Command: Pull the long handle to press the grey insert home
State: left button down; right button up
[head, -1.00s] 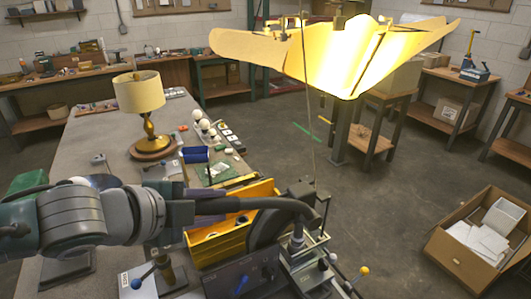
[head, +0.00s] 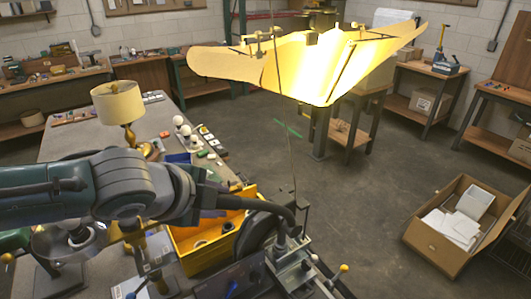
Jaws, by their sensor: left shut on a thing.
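My left gripper (head: 208,198) is at the end of my grey arm, which comes in from the left. It is shut on the outer end of the long dark handle (head: 245,203); the fingertips show poorly. The handle runs right from the gripper and bends down toward the press (head: 292,252), a silver and black fixture at the bottom centre. I cannot make out the grey insert there. My right gripper is not in view.
A yellow bin (head: 188,245) stands beside the press. A brass lamp (head: 122,108) stands farther back on the bench. A large lit cream shade (head: 300,68) hangs overhead. An open cardboard box (head: 440,245) sits on the floor at right. Open floor lies between.

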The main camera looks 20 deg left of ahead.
pick_arm(q)
jog(key=c, duration=0.8)
grip_release()
jog(key=shift+w+d+r, duration=0.35)
jog(key=shift+w+r, duration=0.05)
jog(key=shift+r, duration=0.05)
jog(key=shift+o, duration=1.3)
jog(key=shift+f, duration=0.1)
jog(key=shift+s+a, duration=0.1)
jog(key=shift+s+a+r, duration=0.1)
jog(key=shift+s+r, duration=0.3)
jog(key=shift+s, duration=0.05)
jog(key=d+v, duration=0.1)
jog(key=v, duration=0.7)
jog(key=shift+s+a+r, duration=0.2)
jog(key=shift+s+a, duration=0.1)
jog(key=shift+a, duration=0.2)
